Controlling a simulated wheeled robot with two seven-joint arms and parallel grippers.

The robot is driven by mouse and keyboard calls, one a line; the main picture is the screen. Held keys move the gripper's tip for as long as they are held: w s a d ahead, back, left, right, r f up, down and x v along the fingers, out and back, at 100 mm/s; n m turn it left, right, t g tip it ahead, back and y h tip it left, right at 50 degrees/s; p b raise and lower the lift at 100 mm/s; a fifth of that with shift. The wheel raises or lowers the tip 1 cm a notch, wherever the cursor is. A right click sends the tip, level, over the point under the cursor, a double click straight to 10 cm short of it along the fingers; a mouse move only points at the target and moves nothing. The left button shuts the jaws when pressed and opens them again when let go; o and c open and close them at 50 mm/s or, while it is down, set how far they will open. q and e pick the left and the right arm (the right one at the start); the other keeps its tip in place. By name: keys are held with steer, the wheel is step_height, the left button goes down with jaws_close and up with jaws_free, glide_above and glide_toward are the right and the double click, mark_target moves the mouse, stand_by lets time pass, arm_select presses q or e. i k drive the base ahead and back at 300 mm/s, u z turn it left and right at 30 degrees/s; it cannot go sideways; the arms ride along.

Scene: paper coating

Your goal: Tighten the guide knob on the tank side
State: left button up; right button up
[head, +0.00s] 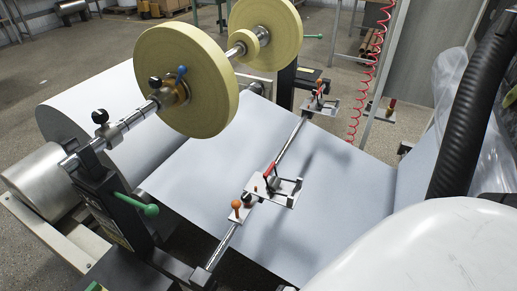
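A metal guide rail (292,138) runs diagonally over the wide pale paper sheet (190,180). On its near part sits a guide bracket (287,198) with a red lever (269,171). Just left of it, an orange ball knob (236,205) stands upright on a small plate. A second guide bracket (330,106) with a reddish knob (319,84) sits toward the rail's far end. I cannot tell which of these is on the tank side, nor how tight any knob is. Neither of my grippers is in view.
A green handle (150,210) sticks out at the left. A black corrugated hose (478,105) and a large white rounded surface (430,250) block the right. A red coiled hose (374,70) hangs behind.

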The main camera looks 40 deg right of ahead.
mark_target(247, 197)
steer(key=z, duration=1.3)
